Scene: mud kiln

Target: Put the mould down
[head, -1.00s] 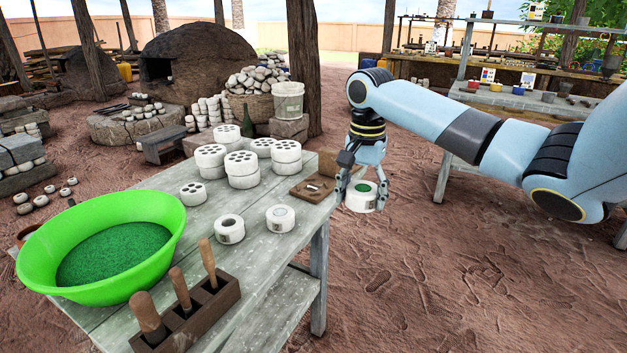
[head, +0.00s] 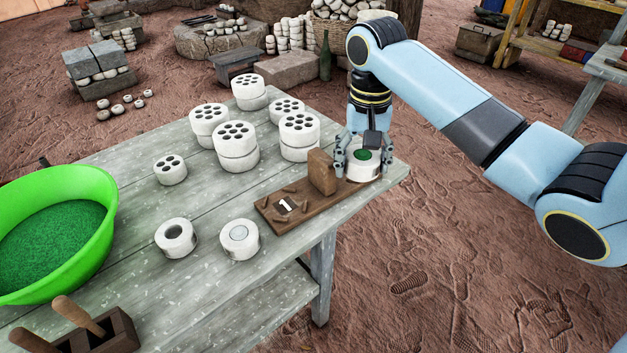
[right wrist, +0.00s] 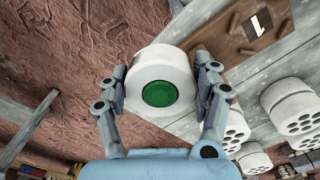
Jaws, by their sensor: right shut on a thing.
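The mould (head: 361,172) is a short white round block with a green-filled centre. My right gripper (head: 364,160) is shut on it, one finger on each side. The mould is at the right end of the wooden board (head: 278,214), just right of the upright brown block (head: 322,172). Whether it touches the board or hangs just above it I cannot tell. In the right wrist view the mould (right wrist: 160,93) sits between both fingers, with its green face showing and the board (right wrist: 232,38) beside it. My left gripper is out of view.
The grey table (head: 215,288) carries several white holed blocks (head: 236,143) left of the board. Two white rings or discs (head: 239,240) stand near its front edge. A green basin (head: 50,230) is at the left, and a tool holder (head: 108,335) is at lower left.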

